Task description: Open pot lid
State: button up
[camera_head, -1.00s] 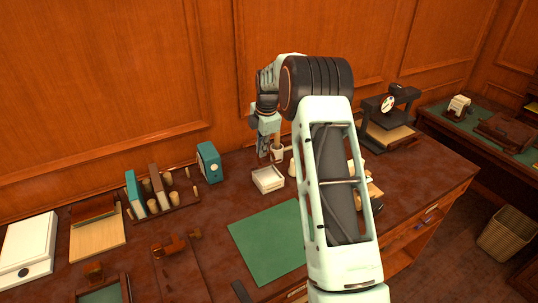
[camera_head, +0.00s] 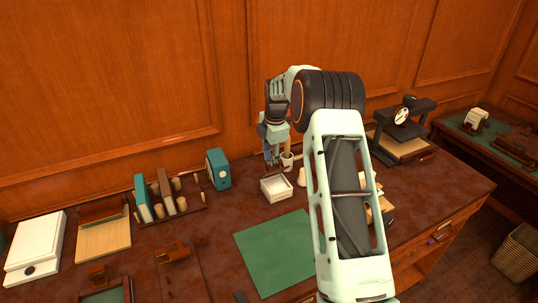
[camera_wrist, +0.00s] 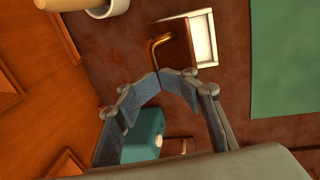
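A small white square box (camera_head: 277,195), which I take to be the pot, sits on the brown desk in the head view; its white rim shows in the wrist view (camera_wrist: 211,38). A dark brown panel, likely its lid (camera_wrist: 177,50), covers the left part of the opening, with white visible on the right. A bent brass handle (camera_wrist: 156,46) rises from the lid to my fingertips. My gripper (camera_wrist: 162,75) has its fingertips drawn together at the handle's end, seemingly gripping it. In the head view my gripper (camera_head: 270,155) hangs just behind the box, its fingertips hard to make out.
A white cup (camera_head: 287,161) with a wooden stick stands close behind the box. A teal box (camera_head: 218,169) and a rack of books (camera_head: 160,197) stand left. A green mat (camera_head: 275,250) lies in front. My arm hides part of the desk's right side. A wood-panelled wall stands behind.

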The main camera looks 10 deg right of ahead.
jog(key=w+a+r+p, duration=0.1)
jog(key=w+r+p, duration=0.4)
jog(key=w+r, duration=0.2)
notch_tip(320, 180, up, 3)
jog(key=shift+w+a+f, duration=0.1)
jog(key=shift+w+a, duration=0.2)
dwell(0.7)
dwell(0.5)
notch_tip(320, 180, up, 7)
jog(key=s, duration=0.1)
jog(key=shift+s+d+r, duration=0.15)
jog(key=shift+s+r, duration=0.05)
jog(key=shift+s, duration=0.05)
